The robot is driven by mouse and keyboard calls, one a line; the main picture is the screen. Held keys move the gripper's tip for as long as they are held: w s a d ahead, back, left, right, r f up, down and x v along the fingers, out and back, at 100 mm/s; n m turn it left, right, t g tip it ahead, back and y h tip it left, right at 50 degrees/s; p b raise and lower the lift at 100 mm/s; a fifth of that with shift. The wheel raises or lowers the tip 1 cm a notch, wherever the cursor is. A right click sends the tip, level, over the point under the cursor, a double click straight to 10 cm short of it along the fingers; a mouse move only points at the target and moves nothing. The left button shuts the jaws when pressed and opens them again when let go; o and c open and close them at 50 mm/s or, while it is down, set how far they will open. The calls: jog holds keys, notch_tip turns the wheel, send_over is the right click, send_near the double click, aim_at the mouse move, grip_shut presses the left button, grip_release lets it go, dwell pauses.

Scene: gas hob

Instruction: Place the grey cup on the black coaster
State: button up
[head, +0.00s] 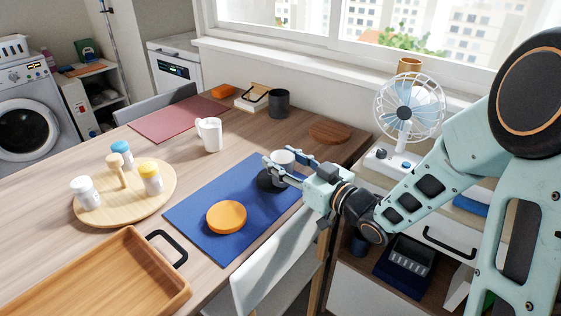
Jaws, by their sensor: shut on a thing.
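My gripper (281,166) reaches in from the right over the blue mat and is shut on a small pale grey cup (283,157). The fingers cover the cup's lower part. The black coaster (266,181) lies on the blue mat just below the cup and to its left, partly hidden by my gripper. The cup overlaps the coaster's far edge in the picture; I cannot tell whether it touches the coaster or hangs above it.
An orange disc (227,217) lies on the blue mat (190,213). A white mug (210,134), a dark cup (279,103) and a round wooden board (330,133) stand farther back. A round tray (120,215) with shakers is left. A chair (275,262) is in front.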

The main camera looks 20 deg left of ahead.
jog(key=shift+f, duration=0.1)
jog(key=o, duration=1.3)
jog(key=shift+d+r, duration=0.15)
jog(key=shift+r, duration=0.15)
jog(key=p+v, duration=0.2)
jog(key=v, duration=1)
jog(key=shift+f, duration=0.15)
